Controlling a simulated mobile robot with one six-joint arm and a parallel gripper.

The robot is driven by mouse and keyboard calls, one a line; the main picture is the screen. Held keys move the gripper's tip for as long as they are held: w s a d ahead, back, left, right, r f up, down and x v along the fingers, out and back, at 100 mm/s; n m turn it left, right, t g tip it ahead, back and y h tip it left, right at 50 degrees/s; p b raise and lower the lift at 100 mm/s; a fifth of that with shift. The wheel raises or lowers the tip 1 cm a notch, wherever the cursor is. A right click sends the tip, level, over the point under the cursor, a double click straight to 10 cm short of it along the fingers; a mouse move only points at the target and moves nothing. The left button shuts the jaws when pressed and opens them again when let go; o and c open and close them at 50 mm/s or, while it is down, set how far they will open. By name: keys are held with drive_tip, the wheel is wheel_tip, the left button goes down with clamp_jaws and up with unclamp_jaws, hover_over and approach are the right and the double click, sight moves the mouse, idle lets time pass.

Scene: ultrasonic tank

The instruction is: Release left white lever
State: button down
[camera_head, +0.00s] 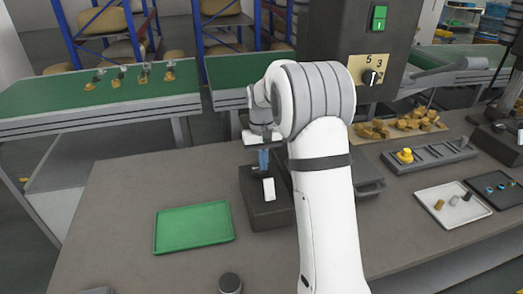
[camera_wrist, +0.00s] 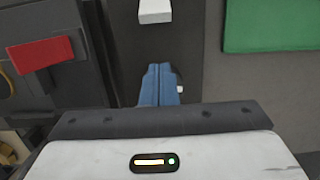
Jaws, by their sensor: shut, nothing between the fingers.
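The white lever (camera_head: 269,189) is a small white block on top of a dark box (camera_head: 268,216) in the middle of the table. It also shows at the top edge of the wrist view (camera_wrist: 155,11). My gripper (camera_head: 263,168) is over the same dark box, just behind the lever in the head view. In the wrist view its blue fingers (camera_wrist: 160,72) are shut together and empty, with a visible gap to the lever. A small white bit (camera_wrist: 180,89) shows beside the fingers, mostly hidden by them.
A green tray (camera_head: 194,228) lies left of the box. A red part (camera_wrist: 40,54) on a dark machine is at left in the wrist view. A tall dark control column (camera_head: 368,60) stands behind my arm. A white tray (camera_head: 450,206) and a yellow-topped holder (camera_head: 405,156) are at right.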

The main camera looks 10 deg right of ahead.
sight(269, 189)
drive_tip(key=f, duration=0.3)
drive_tip(key=shift+s+f, duration=0.1)
drive_tip(key=shift+s, duration=0.25)
drive_tip(key=shift+s+r+p, duration=0.4)
drive_tip(key=shift+s+r, duration=0.4)
drive_tip(key=shift+s, duration=0.35)
drive_tip(key=shift+s+r, duration=0.15)
drive_tip(key=shift+s, duration=0.3)
drive_tip(key=shift+s, duration=0.1)
